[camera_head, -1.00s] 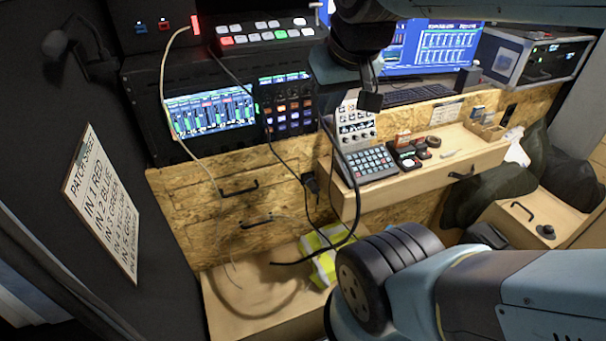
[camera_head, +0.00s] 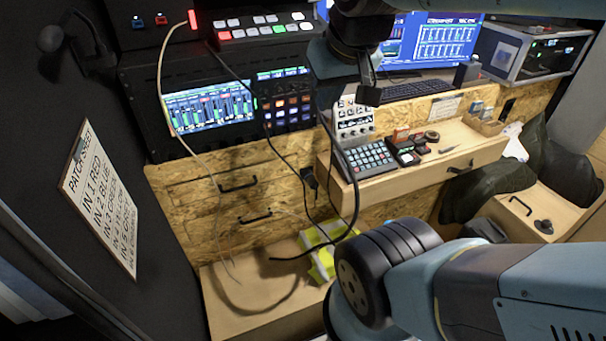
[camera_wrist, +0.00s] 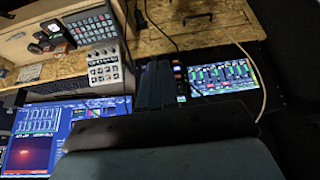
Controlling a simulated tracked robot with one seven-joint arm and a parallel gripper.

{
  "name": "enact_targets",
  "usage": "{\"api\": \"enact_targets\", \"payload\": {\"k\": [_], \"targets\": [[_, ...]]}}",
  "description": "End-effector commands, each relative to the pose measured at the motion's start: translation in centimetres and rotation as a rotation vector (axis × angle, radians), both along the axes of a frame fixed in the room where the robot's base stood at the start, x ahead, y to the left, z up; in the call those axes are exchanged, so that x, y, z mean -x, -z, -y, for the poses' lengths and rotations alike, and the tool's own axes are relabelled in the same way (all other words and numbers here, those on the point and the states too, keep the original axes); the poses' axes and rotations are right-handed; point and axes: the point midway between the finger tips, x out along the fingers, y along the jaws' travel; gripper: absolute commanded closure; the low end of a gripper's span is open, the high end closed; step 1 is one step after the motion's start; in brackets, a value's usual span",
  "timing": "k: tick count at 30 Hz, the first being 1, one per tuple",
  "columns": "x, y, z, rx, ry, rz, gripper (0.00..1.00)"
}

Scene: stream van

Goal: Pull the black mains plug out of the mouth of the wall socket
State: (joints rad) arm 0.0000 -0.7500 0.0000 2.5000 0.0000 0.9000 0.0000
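The black mains plug and wall socket show as one small dark shape (camera_head: 309,178) on the chipboard front, just left of the drawer unit, in the head view. A thin black cable passes there. I cannot separate plug from socket mouth at this size. My gripper (camera_head: 368,95) is dark and hangs above and to the right of the plug, in front of the monitor and mixer, apart from the plug. In the wrist view my gripper's dark fingers (camera_wrist: 155,85) point towards the chipboard. Their gap is not clear, and neither plug nor socket can be made out there.
A thick black cable (camera_head: 356,185) loops past the plug's right side. A pale cable (camera_head: 190,152) hangs at left. The drawer unit (camera_head: 430,165) with a keypad and small items juts out at right. A yellow vest (camera_head: 322,262) lies on the low wooden bench (camera_head: 240,318).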

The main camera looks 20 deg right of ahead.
Motion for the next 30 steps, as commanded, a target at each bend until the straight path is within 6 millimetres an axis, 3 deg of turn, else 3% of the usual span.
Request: {"api": "enact_targets", "payload": {"k": [5,12,20,30], "targets": [[-0.6,0.2,0.1,-0.003,-0.001,-0.012,0.83],[-4.7,2.1,0.8,-0.018,0.003,-0.081,0.60],[-9.8,5.5,1.8,-0.018,0.012,-0.167,0.59],[-15.5,11.6,2.9,0.014,0.028,-0.277,0.59]]}}
